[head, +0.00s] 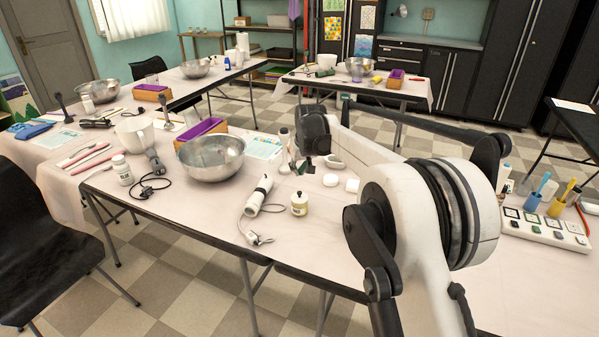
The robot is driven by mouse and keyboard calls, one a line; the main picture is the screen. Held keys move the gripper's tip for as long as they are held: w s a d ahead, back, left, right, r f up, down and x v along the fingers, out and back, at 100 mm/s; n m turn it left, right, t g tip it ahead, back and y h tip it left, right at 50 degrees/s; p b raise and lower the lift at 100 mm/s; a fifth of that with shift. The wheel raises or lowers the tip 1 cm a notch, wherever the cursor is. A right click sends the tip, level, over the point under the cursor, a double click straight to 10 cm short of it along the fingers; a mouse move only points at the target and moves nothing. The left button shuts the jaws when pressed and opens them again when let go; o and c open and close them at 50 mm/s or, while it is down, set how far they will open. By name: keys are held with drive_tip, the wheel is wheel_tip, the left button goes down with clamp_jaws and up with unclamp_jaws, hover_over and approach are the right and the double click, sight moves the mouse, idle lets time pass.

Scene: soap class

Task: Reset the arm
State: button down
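My white and black arm (425,215) fills the right of the head view and reaches back over the long table (215,280). Its far dark end, which looks like my gripper (313,135), is above the table's back part, to the right of the large metal bowl (211,158). The fingers do not show clearly, so I cannot tell whether they are open or shut. I see nothing clearly held. My arm hides part of the table behind it.
White lids (331,180) lie near my arm. A palette tray (545,229) is at right. A black chair (45,235) stands at left.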

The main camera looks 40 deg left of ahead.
idle(0.4)
